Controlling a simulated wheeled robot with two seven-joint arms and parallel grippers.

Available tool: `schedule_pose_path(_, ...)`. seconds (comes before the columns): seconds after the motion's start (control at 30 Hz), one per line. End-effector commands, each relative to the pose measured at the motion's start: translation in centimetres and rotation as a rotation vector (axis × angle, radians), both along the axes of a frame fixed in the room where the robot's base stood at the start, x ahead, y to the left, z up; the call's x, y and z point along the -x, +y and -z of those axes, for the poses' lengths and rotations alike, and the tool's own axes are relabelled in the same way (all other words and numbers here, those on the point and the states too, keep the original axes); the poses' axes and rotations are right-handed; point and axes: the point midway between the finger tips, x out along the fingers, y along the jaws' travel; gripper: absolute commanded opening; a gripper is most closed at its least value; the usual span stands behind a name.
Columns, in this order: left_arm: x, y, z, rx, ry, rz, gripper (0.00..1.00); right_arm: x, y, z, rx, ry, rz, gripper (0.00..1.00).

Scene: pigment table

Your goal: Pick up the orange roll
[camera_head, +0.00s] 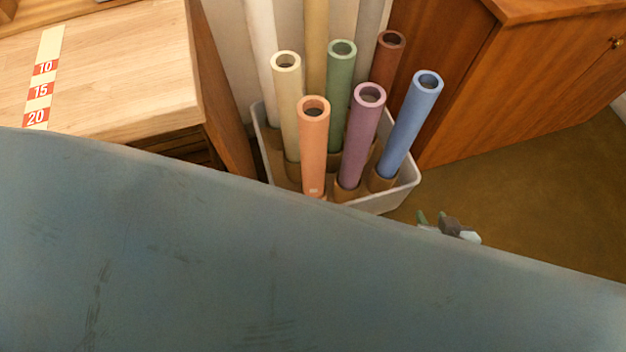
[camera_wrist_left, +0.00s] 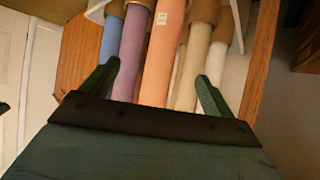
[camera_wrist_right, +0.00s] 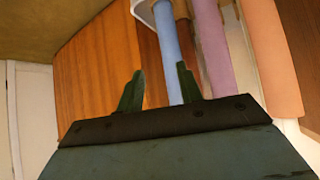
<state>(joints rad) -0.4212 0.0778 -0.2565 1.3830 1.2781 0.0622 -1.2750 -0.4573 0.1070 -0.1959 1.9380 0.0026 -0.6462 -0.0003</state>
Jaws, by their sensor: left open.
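The orange roll (camera_head: 313,140) stands upright in the front of a grey bin (camera_head: 405,195), its hollow top open; a pale label shows near its lower end. In the left wrist view the orange roll (camera_wrist_left: 160,50) runs between the fingertips of my open left gripper (camera_wrist_left: 157,72). Whether the fingers reach around it, I cannot tell. My left gripper is hidden in the head view. My right gripper (camera_head: 433,219) is at the right of the bin. In the right wrist view my right gripper (camera_wrist_right: 160,70) has its fingers apart, with the blue roll behind the gap.
Purple (camera_head: 361,135), blue (camera_head: 412,125), cream (camera_head: 288,105), green (camera_head: 341,75) and dark red (camera_head: 387,60) rolls stand close around it. A wooden table (camera_head: 120,70) is at left, a wooden cabinet (camera_head: 520,90) at right. My own blue-grey body part covers the lower head view.

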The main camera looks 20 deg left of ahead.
Motion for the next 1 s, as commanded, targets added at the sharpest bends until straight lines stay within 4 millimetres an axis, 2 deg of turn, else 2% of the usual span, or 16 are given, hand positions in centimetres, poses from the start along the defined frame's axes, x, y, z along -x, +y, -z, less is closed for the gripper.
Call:
schedule_pose_path(0.03,-1.0,-0.2,0.8,0.008,-0.045,-0.016,0.88,-0.7,0.2,-0.7,-0.013,-0.054,-0.001,0.36)
schedule_pose_path(0.2,-3.4,-0.5,-0.6,0.022,-0.147,-0.061,0.88,-1.3,0.6,-6.5,-0.047,-0.194,-0.004,0.36)
schedule_pose_path(0.3,-4.1,-0.5,-1.3,0.026,-0.179,-0.079,0.88,-1.1,0.6,-9.0,-0.061,-0.25,-0.006,0.36)
schedule_pose_path(0.53,-5.2,-0.6,-2.0,0.03,-0.205,-0.094,0.88,-0.8,0.7,-12.0,-0.081,-0.33,-0.01,0.36)
schedule_pose_path(0.8,-8.8,-1.1,-0.5,0.032,-0.204,-0.094,0.88,-2.2,1.9,-15.8,-0.149,-0.566,-0.027,0.36)
schedule_pose_path(1.0,-10.9,-1.4,0.4,0.031,-0.204,-0.093,0.88,-2.6,2.6,-18.9,-0.207,-0.752,-0.038,0.36)
